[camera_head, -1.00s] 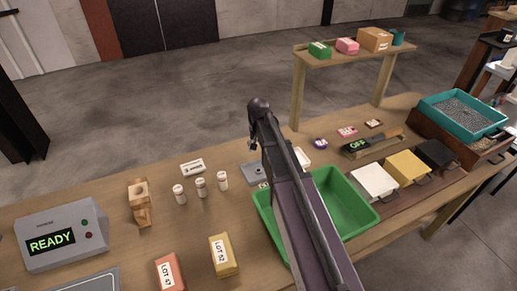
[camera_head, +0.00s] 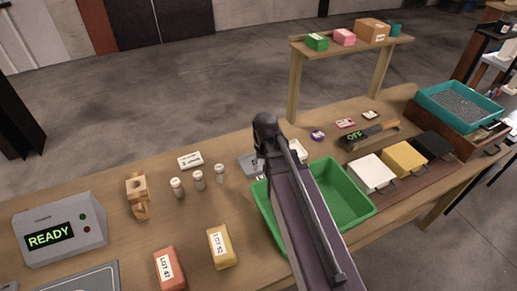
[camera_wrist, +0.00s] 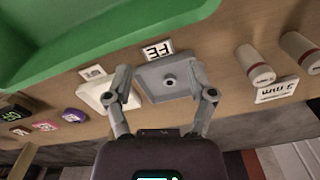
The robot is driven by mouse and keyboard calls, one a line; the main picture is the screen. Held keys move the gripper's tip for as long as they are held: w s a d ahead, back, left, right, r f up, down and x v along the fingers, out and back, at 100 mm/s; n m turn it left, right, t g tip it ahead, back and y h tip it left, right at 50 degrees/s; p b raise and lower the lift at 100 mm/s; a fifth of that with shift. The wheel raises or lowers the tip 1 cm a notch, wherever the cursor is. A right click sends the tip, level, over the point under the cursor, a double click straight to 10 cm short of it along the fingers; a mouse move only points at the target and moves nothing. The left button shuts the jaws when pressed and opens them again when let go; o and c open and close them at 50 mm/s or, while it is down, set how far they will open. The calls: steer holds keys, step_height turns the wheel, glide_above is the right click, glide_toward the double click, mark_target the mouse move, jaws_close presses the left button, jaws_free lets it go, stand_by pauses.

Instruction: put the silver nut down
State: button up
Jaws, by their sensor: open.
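The silver nut (camera_wrist: 170,82) is a small round grey piece with a dark hole. It sits on a grey square plate (camera_wrist: 156,95) with an "FE" label (camera_wrist: 158,50) at its edge in the wrist view. My gripper (camera_wrist: 160,73) is open, its two fingers spread on either side of the nut and touching nothing that I can tell. In the head view the grey plate (camera_head: 246,165) shows beside my arm's end, and the nut is hidden or too small to make out there.
A white plate (camera_wrist: 103,92) lies close beside the grey plate. The green bin (camera_head: 345,195) stands just in front. White bottles (camera_head: 198,180) and a label card (camera_head: 190,161) are to the left. A purple disc (camera_head: 317,135) lies to the right.

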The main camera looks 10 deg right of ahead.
steer(key=s+n, duration=0.1)
steer(key=s, duration=0.5)
steer(key=shift+s, duration=0.2)
steer(key=shift+c, duration=1)
